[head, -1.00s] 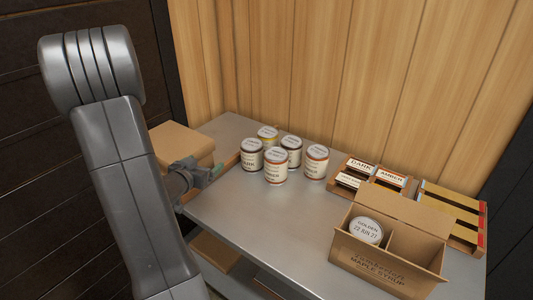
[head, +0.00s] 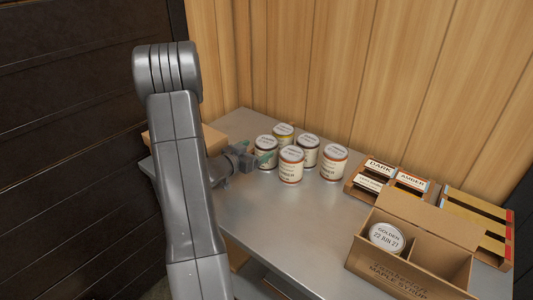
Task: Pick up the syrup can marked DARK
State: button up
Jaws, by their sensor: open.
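Several white syrup cans stand upright in a cluster on the metal table. The leftmost can (head: 265,147) has a dark rim, and its label, partly covered by my gripper now, seemed to read DARK in the earlier view. My gripper (head: 254,155) is open, with greenish fingertips, just left of this can and pointing at it. Whether the fingers touch it or stand around it, I cannot tell. An orange-banded can marked AMBER (head: 291,165) stands close in front and to the right. Another orange-banded can (head: 333,162) is at the right, a yellow-rimmed can (head: 283,133) behind, and a dark-rimmed can (head: 307,152) between.
An open cardboard box (head: 398,271) at the right front holds a can marked GOLDEN (head: 386,237); its right compartment is empty. Label holders marked DARK and AMBER (head: 390,182) stand behind it. The table's middle (head: 300,218) is clear. A wooden wall (head: 320,60) rises behind.

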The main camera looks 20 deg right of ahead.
jog(key=x, duration=0.4)
jog(key=shift+w+d+p, duration=0.2)
jog(key=shift+d+p, duration=0.1)
jog(key=shift+d, duration=0.05)
jog(key=c, duration=1.1)
jog(key=shift+r, duration=0.15)
jog(key=shift+c, duration=1.1)
